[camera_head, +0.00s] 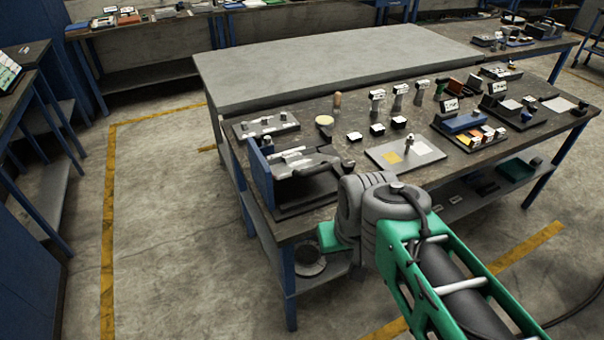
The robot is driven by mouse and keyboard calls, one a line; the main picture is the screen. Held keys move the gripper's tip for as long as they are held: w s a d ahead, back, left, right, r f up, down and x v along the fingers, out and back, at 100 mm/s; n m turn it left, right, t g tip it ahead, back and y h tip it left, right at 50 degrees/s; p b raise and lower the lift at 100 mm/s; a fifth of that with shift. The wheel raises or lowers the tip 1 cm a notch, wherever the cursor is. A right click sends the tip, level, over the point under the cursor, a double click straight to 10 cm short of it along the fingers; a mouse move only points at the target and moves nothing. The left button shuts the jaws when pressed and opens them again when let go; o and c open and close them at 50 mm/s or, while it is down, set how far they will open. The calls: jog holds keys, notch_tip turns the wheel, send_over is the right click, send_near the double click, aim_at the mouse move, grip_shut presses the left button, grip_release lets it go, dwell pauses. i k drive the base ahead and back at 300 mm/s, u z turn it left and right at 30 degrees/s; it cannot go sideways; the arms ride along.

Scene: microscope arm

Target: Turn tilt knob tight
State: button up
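A device with a grey and dark jointed arm (318,162) lies on a black base (310,188) at the table's near left corner, beside an upright blue plate (261,176). A small dark round part (348,164) shows at the device's right end. I cannot tell whether it is the tilt knob. My green and grey arm reaches in from the lower right, and its grey joints stand just in front of the device's right side. My gripper's fingers do not show, so their state and any contact are hidden.
The dark worktable (350,102) holds a grey tray (432,150) with a yellow square, several small black-and-white blocks, and a blue box (464,122) among parts at the right. A bare grey table (330,62) stands behind. The floor at the left (165,230) is clear.

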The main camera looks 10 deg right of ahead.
aim_at(347, 165)
jog(key=u, duration=0.1)
jog(key=k, duration=0.4)
jog(key=z, duration=0.85)
jog(key=i, duration=0.7)
jog(key=u, duration=0.65)
